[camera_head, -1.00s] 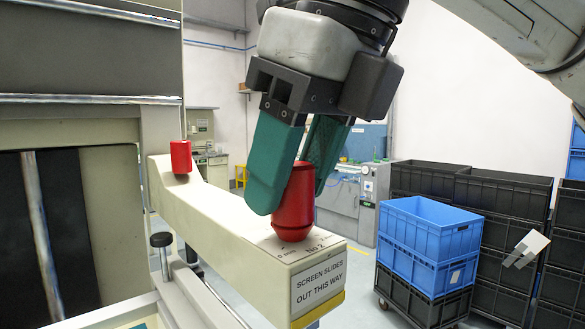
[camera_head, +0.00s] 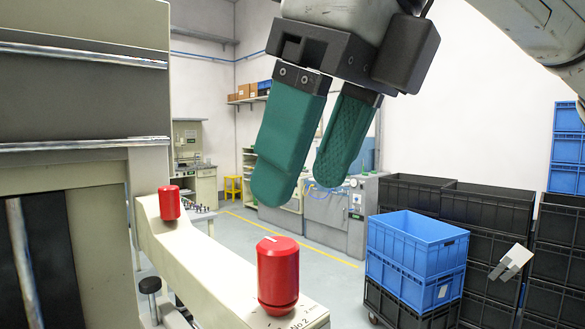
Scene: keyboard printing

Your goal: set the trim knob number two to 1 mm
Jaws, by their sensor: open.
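The near red knob (camera_head: 278,275) stands upright on the front end of the cream beam (camera_head: 208,266), by a partly visible "No 2" label. A white mark shows on its top. A second red knob (camera_head: 169,203) stands farther back on the beam. My gripper (camera_head: 297,194) has two green fingers, spread apart with nothing between them. It hangs above the near knob and does not touch it.
Blue crates (camera_head: 416,262) and black crates (camera_head: 488,225) are stacked at the right. The machine's grey and cream frame (camera_head: 85,111) fills the left. A black knob on a stem (camera_head: 150,287) stands beside the beam. The air around the near knob's top is clear.

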